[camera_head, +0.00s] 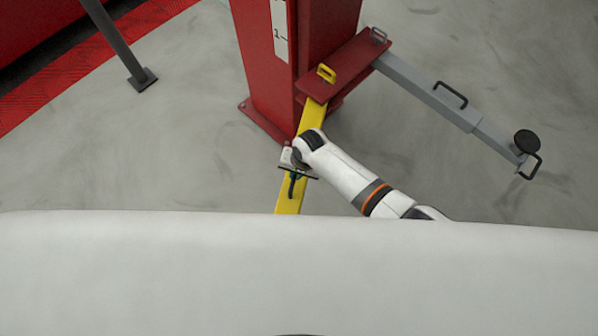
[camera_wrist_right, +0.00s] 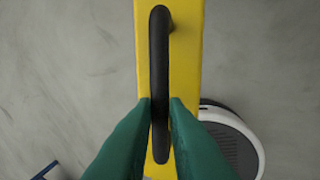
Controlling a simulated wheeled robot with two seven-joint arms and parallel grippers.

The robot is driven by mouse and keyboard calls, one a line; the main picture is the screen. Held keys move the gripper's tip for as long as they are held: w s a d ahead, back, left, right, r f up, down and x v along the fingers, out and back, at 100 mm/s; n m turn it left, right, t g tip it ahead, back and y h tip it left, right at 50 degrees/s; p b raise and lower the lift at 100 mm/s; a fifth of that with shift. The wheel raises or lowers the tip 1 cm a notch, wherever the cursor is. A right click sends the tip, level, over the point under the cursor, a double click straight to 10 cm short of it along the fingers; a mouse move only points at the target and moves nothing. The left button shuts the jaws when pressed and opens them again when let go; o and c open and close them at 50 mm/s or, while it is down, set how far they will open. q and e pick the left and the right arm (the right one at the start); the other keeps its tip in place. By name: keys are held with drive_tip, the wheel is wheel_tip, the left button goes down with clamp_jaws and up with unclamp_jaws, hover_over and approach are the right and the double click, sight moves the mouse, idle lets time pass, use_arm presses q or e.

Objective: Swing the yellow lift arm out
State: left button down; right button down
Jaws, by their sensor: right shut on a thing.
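The yellow lift arm (camera_head: 312,114) runs from the foot of the red lift post (camera_head: 263,75) toward me, and its near end is hidden behind a broad white surface. It also fills the middle of the right wrist view (camera_wrist_right: 187,60). A black bar handle (camera_wrist_right: 160,45) stands on top of the arm. My right gripper (camera_head: 293,179) is over the yellow arm. In the right wrist view its green fingers (camera_wrist_right: 160,104) are shut on the handle, one on each side. My left gripper is not in view.
A grey lift arm (camera_head: 430,92) with a black round pad (camera_head: 527,141) reaches right from the post. A dark grey leg (camera_head: 118,47) stands at upper left beside red floor edging (camera_head: 92,66). Grey floor (camera_head: 150,150) is clear left of the yellow arm.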

drive_tip(key=shift+a+r, duration=0.15)
drive_tip(key=shift+a, duration=0.2)
drive_tip(key=c, duration=1.6)
unclamp_jaws()
drive_tip(key=shift+w, duration=0.1)
drive_tip(key=shift+o, duration=0.7)
drive_tip(key=shift+a, duration=0.1)
drive_tip(key=shift+r, duration=0.15)
wheel_tip(320, 180, up, 11)
drive_tip(key=d+p, duration=0.2)
drive_tip(key=shift+s+d+r, duration=0.15)
drive_tip(key=shift+s+d, duration=0.05)
drive_tip(key=shift+s, duration=0.05)
